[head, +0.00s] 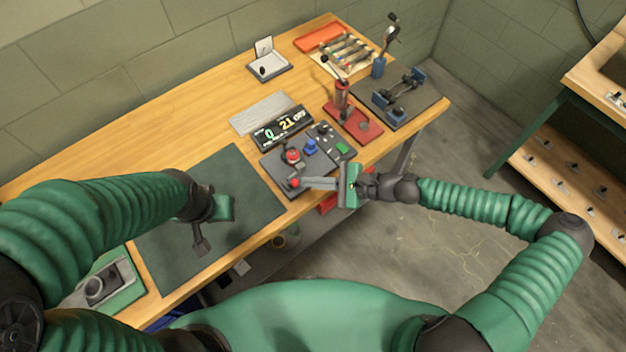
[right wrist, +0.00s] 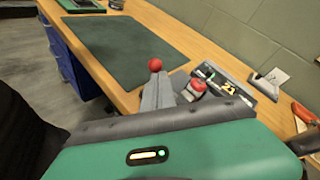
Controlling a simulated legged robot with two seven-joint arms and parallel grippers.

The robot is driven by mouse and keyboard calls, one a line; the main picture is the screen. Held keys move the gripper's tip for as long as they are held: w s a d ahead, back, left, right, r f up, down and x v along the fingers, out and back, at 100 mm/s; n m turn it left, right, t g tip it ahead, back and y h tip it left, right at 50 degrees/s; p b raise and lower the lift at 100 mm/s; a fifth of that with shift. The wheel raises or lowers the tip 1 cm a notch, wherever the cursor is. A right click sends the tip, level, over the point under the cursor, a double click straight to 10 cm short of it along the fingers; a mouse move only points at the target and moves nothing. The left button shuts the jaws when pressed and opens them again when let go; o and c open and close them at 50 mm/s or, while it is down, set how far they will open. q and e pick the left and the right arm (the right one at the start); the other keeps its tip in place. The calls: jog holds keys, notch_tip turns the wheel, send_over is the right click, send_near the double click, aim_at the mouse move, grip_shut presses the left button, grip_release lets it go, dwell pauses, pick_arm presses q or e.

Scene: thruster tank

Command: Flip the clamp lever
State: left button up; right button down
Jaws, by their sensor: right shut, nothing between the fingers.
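A dark control panel (head: 272,173) near the table's front edge carries a red ball knob (head: 294,183), a red button (head: 292,155), a blue block and a green block. My right gripper (head: 308,183) is shut and empty, its fingertips close to the red ball knob. In the right wrist view the ball (right wrist: 155,65) shows just beyond the grey fingers (right wrist: 157,88); I cannot tell whether they touch. I cannot tell for certain which part is the clamp lever. A red-based upright device (head: 342,100) stands farther back. My left gripper (head: 201,245) hangs over the dark mat; its jaw state is unclear.
A lit display (head: 283,128) stands behind the panel. The dark mat (head: 240,190) lies left of it, bare. A dark plate with blue blocks (head: 400,115), a blue stand with a black handle (head: 380,67) and an orange tray (head: 320,37) occupy the far right end.

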jog(key=w+a+m+g+h+p, duration=0.1)
jog(key=w+g+h+p, duration=0.1)
jog(key=p, duration=0.1)
jog(key=w+a+r+m+g+h+p, duration=0.1)
jog(key=w+a+h+p, duration=0.1)
jog(key=p, duration=0.2)
jog(key=w+a+r+m+g+h+p, duration=0.1)
jog(key=w+g+h+p, duration=0.1)
jog(key=p, duration=0.1)
jog(key=shift+a+r+m+g+p, duration=0.2)
jog(key=shift+a+m+g+p, duration=0.1)
jog(key=shift+a+p, duration=0.05)
dwell(0.3)
jog(key=shift+d+r+p, duration=0.15)
jog(key=shift+r+p, duration=0.5)
jog(key=shift+r, duration=0.2)
